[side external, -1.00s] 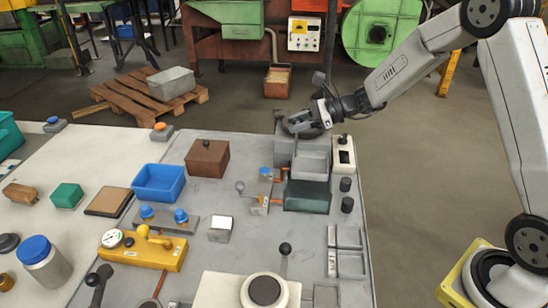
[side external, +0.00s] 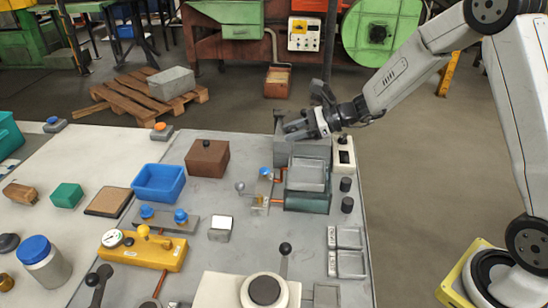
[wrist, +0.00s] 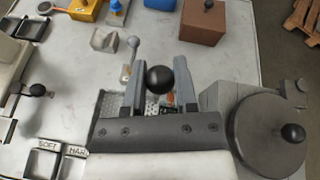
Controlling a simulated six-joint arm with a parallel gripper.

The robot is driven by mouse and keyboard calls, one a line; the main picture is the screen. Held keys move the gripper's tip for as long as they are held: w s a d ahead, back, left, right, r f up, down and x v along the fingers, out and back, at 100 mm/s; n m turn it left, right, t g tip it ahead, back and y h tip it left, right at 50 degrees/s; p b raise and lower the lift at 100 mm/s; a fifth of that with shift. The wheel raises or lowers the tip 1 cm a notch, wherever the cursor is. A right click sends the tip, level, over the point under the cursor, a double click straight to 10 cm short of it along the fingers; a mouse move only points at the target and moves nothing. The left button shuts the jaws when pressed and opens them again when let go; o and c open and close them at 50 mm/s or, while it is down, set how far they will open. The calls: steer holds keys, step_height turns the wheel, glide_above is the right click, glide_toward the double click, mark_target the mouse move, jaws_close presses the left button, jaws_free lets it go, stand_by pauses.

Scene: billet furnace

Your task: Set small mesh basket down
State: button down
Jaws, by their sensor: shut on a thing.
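In the wrist view my gripper's fingers (wrist: 158,92) close around a black ball knob (wrist: 159,79).
A grey box stands behind the basket; its round lid with a black knob (wrist: 262,140) is close to my gripper's right in the wrist view. A white control box (side external: 343,155) and two black knobs stand right. A thin lever (side external: 241,187) stands left.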

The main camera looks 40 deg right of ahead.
steer(key=s+a+f, duration=0.1)
steer(key=s+a, duration=0.6)
steer(key=shift+s+f, duration=0.15)
steer(key=shift+f, duration=2.6)
steer(key=shift+f, duration=1.75)
steer(key=shift+c, duration=2)
jaws_free()
